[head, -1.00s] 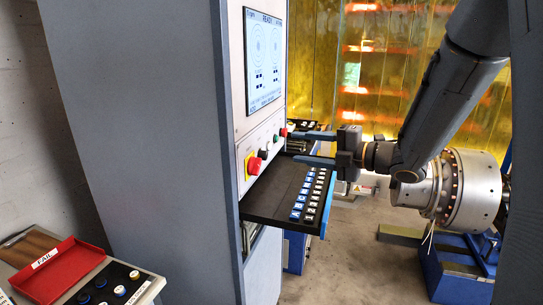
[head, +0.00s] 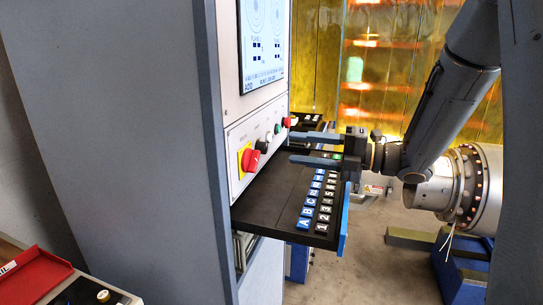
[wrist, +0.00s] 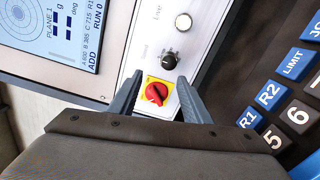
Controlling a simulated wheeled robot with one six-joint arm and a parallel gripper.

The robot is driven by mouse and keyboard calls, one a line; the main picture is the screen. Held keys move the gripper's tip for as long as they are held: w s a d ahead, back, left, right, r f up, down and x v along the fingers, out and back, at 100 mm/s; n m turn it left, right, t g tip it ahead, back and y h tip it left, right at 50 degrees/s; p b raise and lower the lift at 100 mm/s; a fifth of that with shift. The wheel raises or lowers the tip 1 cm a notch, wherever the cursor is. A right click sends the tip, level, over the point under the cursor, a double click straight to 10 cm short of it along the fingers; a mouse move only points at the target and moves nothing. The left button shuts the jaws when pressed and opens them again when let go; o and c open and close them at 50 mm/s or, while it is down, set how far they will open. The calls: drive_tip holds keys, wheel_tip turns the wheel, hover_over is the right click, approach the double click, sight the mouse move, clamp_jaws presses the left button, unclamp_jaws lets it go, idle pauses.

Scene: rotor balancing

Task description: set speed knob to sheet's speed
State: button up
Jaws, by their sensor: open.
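The control panel (head: 262,135) carries a black knob (head: 263,146), which shows in the wrist view (wrist: 169,62) with a small light pointer mark. The lettering beside it is too small to read. A red rotary switch on a yellow plate (wrist: 157,92) sits next to it and also shows in the head view (head: 248,159). My gripper (head: 291,150) is open and empty in front of the panel. In the wrist view its fingers (wrist: 158,97) lie on either side of the red switch, with the black knob just beyond the tips. No speed sheet is legible.
A screen (head: 261,40) is above the panel. A red tray (head: 35,280) is at lower left. A large metal rotor (head: 470,190) is at right.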

sight(266, 149)
drive_tip(key=shift+w+a+f+p, duration=0.3)
drive_tip(key=shift+w+a, duration=0.35)
drive_tip(key=shift+a, duration=0.55)
drive_tip(key=shift+w+a+f+p, duration=0.3)
drive_tip(key=shift+w+a, duration=0.4)
drive_tip(key=shift+a, duration=0.55)
drive_tip(key=shift+w+a+f+p, duration=0.3)
drive_tip(key=shift+w+a, duration=0.35)
drive_tip(key=shift+a, duration=0.55)
drive_tip(key=shift+c, duration=0.4)
drive_tip(key=c, duration=1)
